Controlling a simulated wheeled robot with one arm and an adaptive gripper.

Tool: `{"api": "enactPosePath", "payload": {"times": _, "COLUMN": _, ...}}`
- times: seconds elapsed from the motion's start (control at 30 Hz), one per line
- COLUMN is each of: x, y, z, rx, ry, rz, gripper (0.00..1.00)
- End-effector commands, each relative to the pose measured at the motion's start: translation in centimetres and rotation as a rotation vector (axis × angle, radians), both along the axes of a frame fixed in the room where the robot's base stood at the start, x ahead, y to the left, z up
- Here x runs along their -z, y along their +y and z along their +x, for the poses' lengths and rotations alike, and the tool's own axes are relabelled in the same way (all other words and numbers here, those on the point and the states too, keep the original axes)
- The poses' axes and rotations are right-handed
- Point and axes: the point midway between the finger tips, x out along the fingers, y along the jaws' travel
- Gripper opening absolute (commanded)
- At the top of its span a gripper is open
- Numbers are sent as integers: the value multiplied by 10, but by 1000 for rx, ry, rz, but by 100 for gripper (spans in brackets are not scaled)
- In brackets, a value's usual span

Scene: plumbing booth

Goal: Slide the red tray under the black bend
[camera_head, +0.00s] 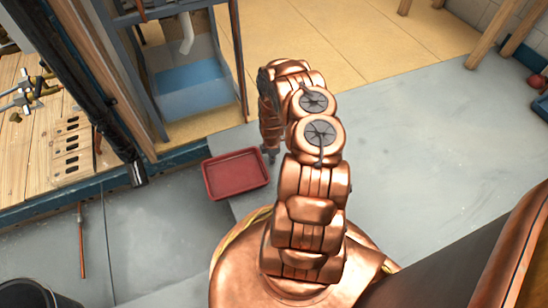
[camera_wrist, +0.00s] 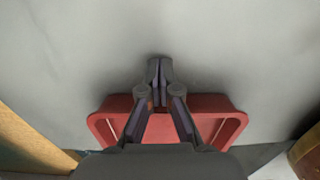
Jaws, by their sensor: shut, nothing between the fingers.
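The red tray (camera_head: 236,174) lies flat on the grey floor in the head view, left of my arm. It looks empty. Its red rim also shows in the wrist view (camera_wrist: 228,108), behind my fingers. The black bend (camera_head: 137,172) is the lower end of a long black pipe, left of the tray with a strip of floor between them. My gripper (camera_head: 270,154) is at the tray's right edge, pointing down, partly hidden by my arm. In the wrist view my gripper (camera_wrist: 159,72) is shut and empty, its tips past the tray's rim. I cannot tell whether it touches the tray.
A blue-edged wooden platform (camera_head: 40,208) with a pegboard runs along the left. A frame with a blue-bottomed basin (camera_head: 190,85) stands behind the tray. A thin rod (camera_head: 82,240) and a black bucket (camera_head: 22,292) are at lower left. The floor right of my arm is clear.

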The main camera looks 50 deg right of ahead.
Motion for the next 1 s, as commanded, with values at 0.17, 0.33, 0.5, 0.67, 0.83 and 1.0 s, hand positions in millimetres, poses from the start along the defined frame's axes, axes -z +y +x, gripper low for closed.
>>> {"api": "enactPosePath", "payload": {"times": 0.17, "x": -2, "y": 18, "z": 10, "rx": -3, "ry": -1, "rz": -4, "gripper": 0}}
{"api": "enactPosePath", "payload": {"times": 0.33, "x": -3, "y": 26, "z": 14, "rx": -3, "ry": -3, "rz": -3, "gripper": 0}}
{"api": "enactPosePath", "payload": {"times": 0.5, "x": -3, "y": 27, "z": 14, "rx": -2, "ry": -2, "rz": -3, "gripper": 0}}
{"api": "enactPosePath", "payload": {"times": 0.67, "x": -3, "y": 27, "z": 14, "rx": -2, "ry": -2, "rz": -3, "gripper": 0}}
{"api": "enactPosePath", "payload": {"times": 0.83, "x": -5, "y": 38, "z": 19, "rx": -5, "ry": -1, "rz": -2, "gripper": 0}}
{"api": "enactPosePath", "payload": {"times": 1.0, "x": -6, "y": 69, "z": 32, "rx": -8, "ry": -1, "rz": -1, "gripper": 0}}
